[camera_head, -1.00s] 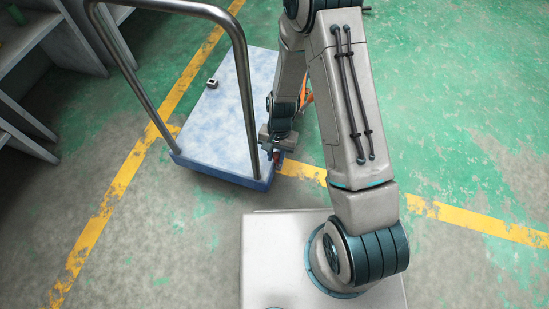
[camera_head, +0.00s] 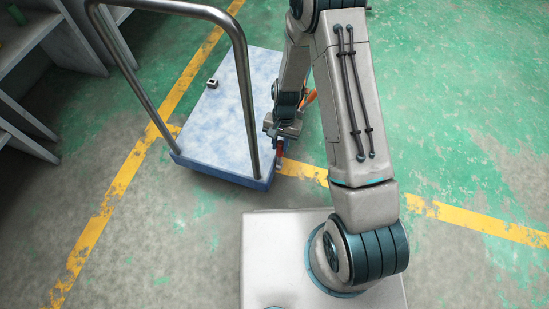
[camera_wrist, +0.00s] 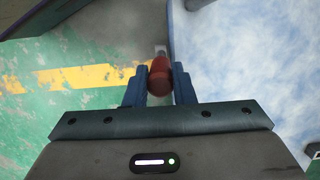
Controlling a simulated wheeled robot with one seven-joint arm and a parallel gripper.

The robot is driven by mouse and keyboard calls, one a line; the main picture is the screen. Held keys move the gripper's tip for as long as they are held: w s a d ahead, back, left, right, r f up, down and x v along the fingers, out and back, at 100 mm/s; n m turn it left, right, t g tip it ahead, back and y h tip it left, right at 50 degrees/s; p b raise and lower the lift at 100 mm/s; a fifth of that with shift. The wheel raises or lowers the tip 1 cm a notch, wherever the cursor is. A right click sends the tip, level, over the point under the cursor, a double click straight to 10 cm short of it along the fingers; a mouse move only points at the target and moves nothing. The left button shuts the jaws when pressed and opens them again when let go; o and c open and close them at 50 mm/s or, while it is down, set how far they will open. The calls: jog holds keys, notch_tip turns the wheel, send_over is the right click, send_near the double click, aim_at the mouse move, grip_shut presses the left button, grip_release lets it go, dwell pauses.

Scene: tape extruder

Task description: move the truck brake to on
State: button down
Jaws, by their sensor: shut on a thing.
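The truck is a platform cart with a pale blue, worn deck (camera_head: 215,125) and a tall metal push bar (camera_head: 247,90). The truck brake is a short red handle (camera_wrist: 160,80) at the deck's edge. It also shows as a small red piece in the head view (camera_head: 281,150), at the near right corner of the deck. My gripper (camera_wrist: 160,86) is shut on the red handle, with one blue finger on each side of it. In the head view my gripper (camera_head: 281,139) is low beside the deck's right edge. The brake's lower part is hard to make out.
A small dark and white object (camera_head: 212,83) lies on the deck. Grey shelving (camera_head: 50,45) stands at the far left. The push bar rises close to the left of my arm. The green floor (camera_head: 470,110) to the right is clear, with yellow lines.

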jog(key=shift+w+d+f+b, duration=0.1)
jog(key=shift+w+d, duration=0.2)
jog(key=shift+w, duration=0.4)
jog(key=shift+w+d+f+b, duration=0.1)
jog(key=shift+w+d, duration=0.15)
jog(key=shift+w, duration=0.45)
jog(key=shift+w+d+f+b, duration=0.1)
jog(key=shift+w+d, duration=0.2)
jog(key=shift+w, duration=0.4)
jog(key=shift+w, duration=0.1)
jog(key=shift+w+d+f+b, duration=0.2)
jog(key=shift+w+f+b, duration=0.1)
jog(key=shift+w, duration=0.3)
jog(key=shift+w+d+f+b, duration=0.25)
jog(key=shift+w+f, duration=0.05)
jog(key=shift+w, duration=0.3)
jog(key=shift+w+d+f+b, duration=0.2)
jog(key=shift+w+f+b, duration=0.1)
jog(key=shift+w, duration=0.3)
jog(key=c, duration=1.1)
grip_release()
jog(key=shift+c, duration=0.2)
